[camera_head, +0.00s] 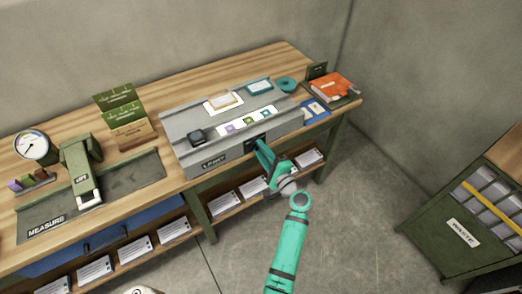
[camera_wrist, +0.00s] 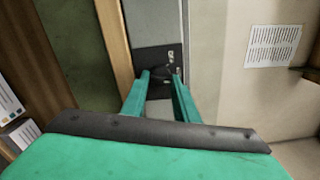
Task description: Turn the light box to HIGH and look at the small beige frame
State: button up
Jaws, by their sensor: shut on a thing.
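The grey light box (camera_head: 190,160), labelled LIGHT, sits on the wooden workbench. A small beige frame (camera_head: 224,101) lies on a white patch on its top, towards the back. My gripper (camera_head: 262,145) is at the box's front face, right of the label. In the wrist view its two teal fingers (camera_wrist: 162,78) close around a small dark knob (camera_wrist: 163,74) on a black plate (camera_wrist: 156,57). The fingers partly hide the knob. Small pale marks show on the plate, too small to read.
A teal ring (camera_head: 287,84) and orange book (camera_head: 335,84) lie to the right.

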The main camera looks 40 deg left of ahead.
jog(key=m, duration=0.7)
jog(key=shift+f, duration=0.1)
dwell(0.5)
jog(key=o, duration=1)
jog(key=shift+o, duration=0.2)
jog(key=shift+d, duration=0.1)
jog(key=v, duration=1)
jog(key=shift+s+d, duration=0.3)
jog(key=shift+f, duration=0.1)
